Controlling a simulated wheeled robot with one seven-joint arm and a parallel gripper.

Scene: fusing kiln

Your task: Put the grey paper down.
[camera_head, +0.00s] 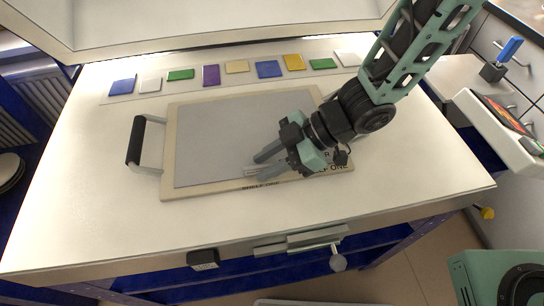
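The grey paper (222,130) is a large flat sheet on a cream board with wooden-looking edges (168,150), which lies on the pale worktop. The paper covers most of the board and appears flat, with its edges close to the board's rim. My gripper (259,167) is low over the paper's front part, right of its middle. Its two dark fingers are apart and point left. A small light-grey piece (249,170) shows by the fingertips at the paper's front. Whether a finger touches it or the paper is unclear. My arm hides the right part of the board.
A black-gripped handle (136,140) stands at the board's left side. Several coloured glass tiles (211,75) lie in a row behind it. The worktop's left and front are clear. A tablet-like panel (500,115) stands at right.

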